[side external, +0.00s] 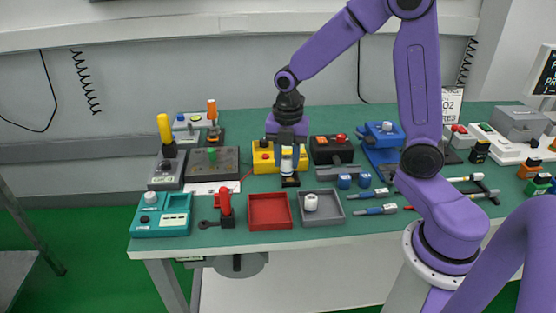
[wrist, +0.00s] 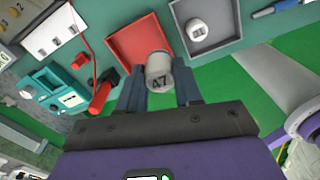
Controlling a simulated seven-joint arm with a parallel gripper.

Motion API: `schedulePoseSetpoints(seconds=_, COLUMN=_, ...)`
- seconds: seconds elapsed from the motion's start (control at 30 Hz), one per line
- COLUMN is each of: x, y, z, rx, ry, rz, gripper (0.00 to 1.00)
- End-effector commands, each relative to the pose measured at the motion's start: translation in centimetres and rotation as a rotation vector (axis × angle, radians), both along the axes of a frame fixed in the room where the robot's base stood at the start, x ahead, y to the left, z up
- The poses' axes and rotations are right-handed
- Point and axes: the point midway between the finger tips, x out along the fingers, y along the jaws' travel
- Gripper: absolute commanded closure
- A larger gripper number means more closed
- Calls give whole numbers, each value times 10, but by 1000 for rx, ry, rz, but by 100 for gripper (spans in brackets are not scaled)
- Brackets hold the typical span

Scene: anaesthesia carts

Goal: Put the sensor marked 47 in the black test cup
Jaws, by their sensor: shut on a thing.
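The sensor marked 47 (wrist: 159,76) is a pale grey-white cylinder held between the two fingers of my gripper (wrist: 158,92). A small black holder (side external: 290,182), which looks like the black test cup, is directly below the sensor. I cannot tell whether the sensor touches it or is inside it. In the wrist view the holder is hidden.
A red tray (side external: 270,224) and a grey tray (side external: 336,218) holding another white sensor (side external: 311,202) are in front. A yellow box (side external: 264,158) is close behind my gripper. A red clamp (side external: 225,203) stands left; blue-handled tools (side external: 376,210) lie right.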

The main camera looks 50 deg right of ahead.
Motion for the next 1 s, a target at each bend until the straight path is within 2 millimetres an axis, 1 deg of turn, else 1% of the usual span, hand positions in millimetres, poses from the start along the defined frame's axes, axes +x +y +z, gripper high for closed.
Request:
schedulePoseSetpoints(seconds=0.17, x=-26, y=-27, z=7, rx=0, ry=-2, rz=-6, gripper=100)
schedulePoseSetpoints(seconds=0.3, x=-52, y=-52, z=10, rx=1, ry=-3, rz=-7, gripper=100)
schedulePoseSetpoints(seconds=0.4, x=-66, y=-63, z=10, rx=0, ry=-2, rz=-5, gripper=100)
schedulePoseSetpoints(seconds=0.5, x=-72, y=-69, z=9, rx=0, ry=-1, rz=-3, gripper=100)
schedulePoseSetpoints(seconds=0.57, x=-70, y=-71, z=7, rx=1, ry=-1, rz=-2, gripper=100)
schedulePoseSetpoints(seconds=0.67, x=-59, y=-74, z=2, rx=0, ry=2, rz=-3, gripper=100)
schedulePoseSetpoints(seconds=1.0, x=-6, y=-86, z=-23, rx=0, ry=2, rz=-4, gripper=100)
